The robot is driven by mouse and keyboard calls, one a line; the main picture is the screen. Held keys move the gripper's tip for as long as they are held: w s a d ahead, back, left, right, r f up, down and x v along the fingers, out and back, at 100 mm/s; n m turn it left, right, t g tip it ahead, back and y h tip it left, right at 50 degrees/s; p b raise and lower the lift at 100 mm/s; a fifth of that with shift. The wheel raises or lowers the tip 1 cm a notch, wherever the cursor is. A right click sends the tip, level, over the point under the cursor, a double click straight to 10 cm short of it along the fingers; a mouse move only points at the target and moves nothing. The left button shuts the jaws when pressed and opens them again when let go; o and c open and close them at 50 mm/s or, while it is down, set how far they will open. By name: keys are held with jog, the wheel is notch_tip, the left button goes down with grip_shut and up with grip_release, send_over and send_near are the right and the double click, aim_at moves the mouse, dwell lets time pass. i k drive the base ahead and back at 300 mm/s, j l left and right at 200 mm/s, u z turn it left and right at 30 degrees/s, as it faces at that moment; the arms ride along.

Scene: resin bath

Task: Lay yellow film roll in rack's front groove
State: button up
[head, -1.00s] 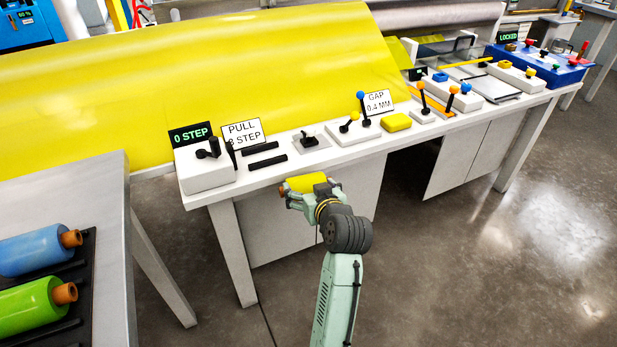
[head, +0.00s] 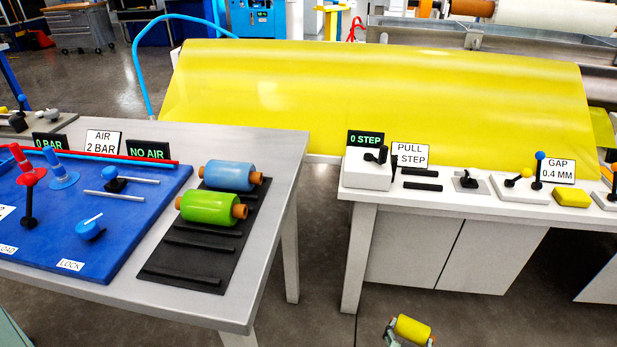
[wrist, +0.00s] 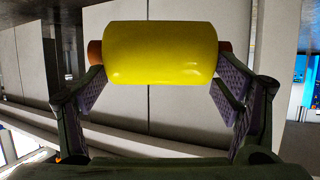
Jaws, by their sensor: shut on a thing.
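The yellow film roll (head: 412,329) is held in my gripper (head: 408,337) at the bottom of the head view, in front of the right bench and clear of the tables. In the wrist view the roll (wrist: 160,53) lies crosswise, with my gripper's (wrist: 163,95) fingers shut at its two brown core ends. The black rack (head: 160,268) lies on the left table. A blue roll (head: 233,175) lies in its back part and a green roll (head: 208,208) just in front of it. The ribbed front part of the rack is empty.
A blue control panel (head: 140,235) with levers and handles fills the table left of the rack. A gap separates the left table (head: 272,240) from the white bench (head: 455,209). A wide yellow sheet (head: 380,90) hangs behind.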

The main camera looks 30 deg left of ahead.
aim_at(191, 264)
jog(key=k+j+z, duration=0.1)
jog(key=j+z, duration=0.15)
jog(key=z, duration=0.25)
jog(key=k+j+z, duration=0.15)
jog(key=z, duration=0.3)
jog(key=k+j+z, duration=0.5)
jog(key=k, duration=0.2)
jog(key=k+j, duration=0.15)
jog(key=k, duration=0.35)
jog(key=k+j, duration=0.15)
jog(key=k, duration=0.35)
jog(key=j+z, duration=0.05)
